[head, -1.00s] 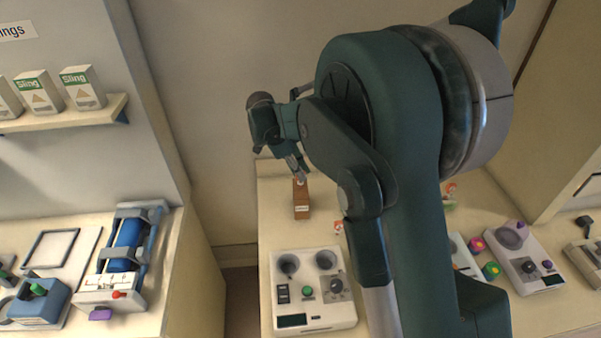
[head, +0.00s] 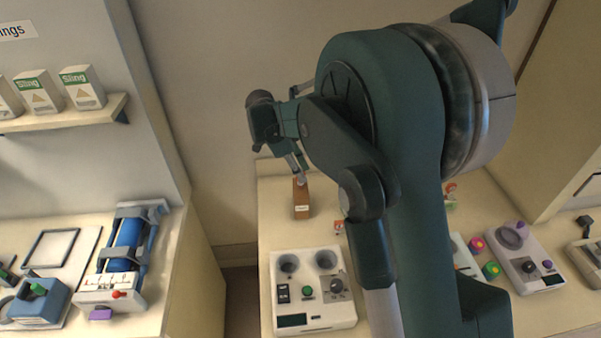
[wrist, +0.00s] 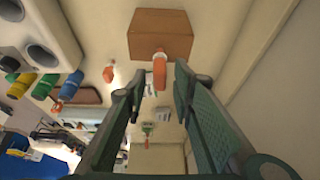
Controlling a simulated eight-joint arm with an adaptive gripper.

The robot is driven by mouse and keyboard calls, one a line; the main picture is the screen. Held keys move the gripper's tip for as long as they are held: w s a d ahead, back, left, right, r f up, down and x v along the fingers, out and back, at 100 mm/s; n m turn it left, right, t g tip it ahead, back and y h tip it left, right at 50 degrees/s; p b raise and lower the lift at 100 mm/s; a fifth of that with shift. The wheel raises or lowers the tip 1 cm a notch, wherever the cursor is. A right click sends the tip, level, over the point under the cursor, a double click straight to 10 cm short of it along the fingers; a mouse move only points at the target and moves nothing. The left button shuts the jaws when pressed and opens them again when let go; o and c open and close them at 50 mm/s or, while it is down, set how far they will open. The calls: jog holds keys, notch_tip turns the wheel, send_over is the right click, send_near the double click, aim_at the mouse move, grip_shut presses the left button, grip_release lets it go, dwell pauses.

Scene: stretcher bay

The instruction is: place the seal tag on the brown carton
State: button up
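The brown carton (head: 301,205) stands on the back of the middle counter, with a small white label on its front. In the wrist view the carton (wrist: 160,38) is at the top, beyond my fingertips. A small orange and white tag (wrist: 160,74), apparently the seal tag, shows between and just beyond the fingertips, its white end overlapping the carton's edge. I cannot tell whether it rests on the carton. My gripper (wrist: 159,80) is open, with a gap on both sides of the tag. In the head view my gripper (head: 301,172) is right above the carton, partly hidden by my arm.
A grey device with two round wells (head: 313,312) stands in front of the carton. Another small orange and white item (wrist: 109,72) is near it. A blue roller device (head: 126,245) is on the left counter. A wall is close behind the carton.

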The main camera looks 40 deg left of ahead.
jog(key=v, duration=1.1)
jog(key=shift+r+b, duration=0.25)
jog(key=shift+b, duration=0.1)
jog(key=shift+s, duration=0.1)
dwell(0.4)
